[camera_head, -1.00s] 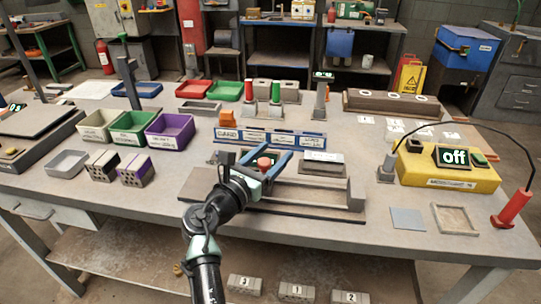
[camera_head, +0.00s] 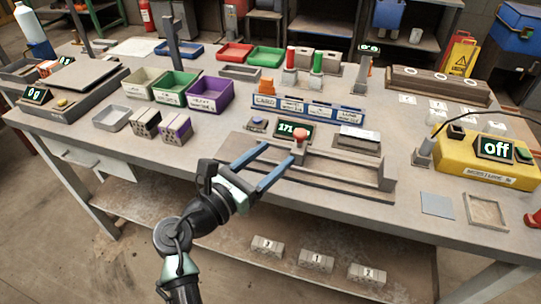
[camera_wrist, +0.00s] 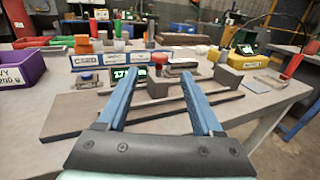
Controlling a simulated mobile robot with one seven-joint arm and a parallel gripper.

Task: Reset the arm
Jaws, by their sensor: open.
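My gripper (camera_head: 270,168) has two long blue fingers spread apart with nothing between them. Beyond the fingertips stand a red knob (camera_head: 300,134) and a small display reading 171 (camera_head: 291,130). My arm reaches up from the bottom of the head view.
Purple (camera_head: 209,92), green (camera_head: 176,87) and pale bins stand on the left, near two hollow bricks. A yellow meter (camera_head: 480,158) reading "off" is at right. Numbered bricks (camera_head: 316,260) lie on the shelf below. The air around my gripper looks clear.

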